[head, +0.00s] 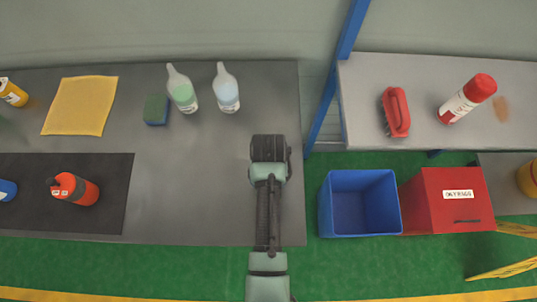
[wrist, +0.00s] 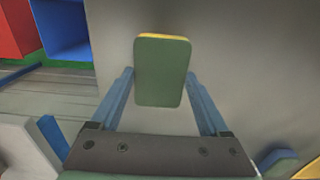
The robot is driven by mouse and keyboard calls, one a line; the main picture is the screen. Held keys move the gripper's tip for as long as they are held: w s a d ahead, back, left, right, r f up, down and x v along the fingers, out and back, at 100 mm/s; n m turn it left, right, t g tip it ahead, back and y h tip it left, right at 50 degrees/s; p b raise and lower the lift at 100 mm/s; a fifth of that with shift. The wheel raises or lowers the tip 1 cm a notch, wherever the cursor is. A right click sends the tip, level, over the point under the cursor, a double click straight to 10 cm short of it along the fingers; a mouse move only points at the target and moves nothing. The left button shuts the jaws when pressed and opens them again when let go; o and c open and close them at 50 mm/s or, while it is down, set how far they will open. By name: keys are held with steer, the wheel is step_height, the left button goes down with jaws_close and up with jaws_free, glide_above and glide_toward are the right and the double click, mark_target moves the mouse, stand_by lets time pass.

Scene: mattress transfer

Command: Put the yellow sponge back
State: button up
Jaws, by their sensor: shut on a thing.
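My gripper (wrist: 160,88) shows in the wrist view with its two fingers closed on the sides of the yellow sponge (wrist: 162,72). The sponge's green face is toward the camera, and a thin yellow edge shows along its top. In the head view, my arm's end is over the right part of the grey table (head: 215,180); the fingers and the held sponge are hidden there. A blue-and-green sponge (head: 156,110) lies at the back of this table, left of two bottles. A similar blue-green piece (wrist: 279,161) shows at the lower right of the wrist view.
A green bottle (head: 182,90) and a clear bottle (head: 227,88) stand close together. A yellow cloth (head: 80,105) lies at left. A blue bin (head: 360,204) and red box (head: 447,199) are beyond the table's right edge. The table's middle is clear.

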steer(key=shift+f, duration=0.2)
steer(key=o, duration=1)
steer(key=shift+o, duration=0.2)
steer(key=shift+r, duration=0.1)
step_height(320, 180, up, 12)
steer(key=w+r+t, duration=0.8)
steer(key=w+r, duration=0.6)
steer(key=w+r+t, duration=0.4)
steer(key=r+t, duration=0.2)
steer(key=r, duration=1)
step_height(320, 180, up, 17)
steer(key=s+t, duration=0.2)
steer(key=t, duration=0.4)
steer(key=s+r+t, duration=0.7)
steer(key=s+r, duration=0.5)
steer(key=r, duration=0.4)
steer(key=shift+r+b, duration=0.4)
steer(key=shift+b, duration=0.05)
